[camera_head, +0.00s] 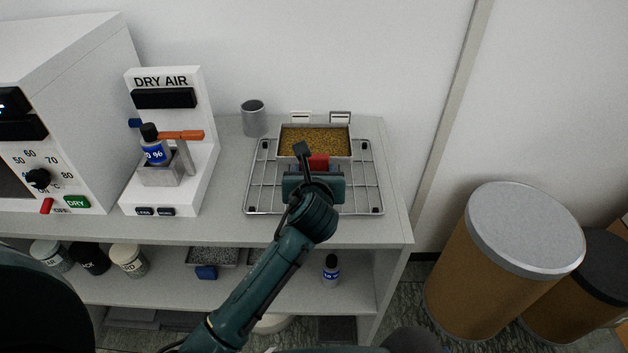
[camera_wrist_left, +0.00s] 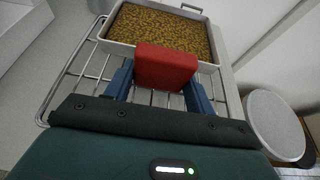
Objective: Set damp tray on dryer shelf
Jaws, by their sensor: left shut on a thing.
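A metal tray (camera_head: 352,148) filled with yellow-brown granules is at the back of a wire rack (camera_head: 262,209) on the bench. Its red handle (camera_head: 318,161) faces me. My left gripper (camera_head: 317,175) is shut on this handle; in the left wrist view the blue fingers (camera_wrist_left: 160,90) sit on both sides of the red block (camera_wrist_left: 167,62). The tray looks level over the rack; I cannot tell whether it rests on it. The dryer (camera_head: 75,130), a white box with a temperature dial and a green DRY label, stands at the left. My right gripper is not in view.
A DRY AIR stand (camera_head: 188,175) with a blue-labelled bottle (camera_head: 153,150) is between dryer and rack. A grey cup (camera_head: 253,119) stands behind left of the rack. Jars and a blue-handled tray (camera_head: 213,258) are on the lower shelf. Drums (camera_head: 500,270) stand at right.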

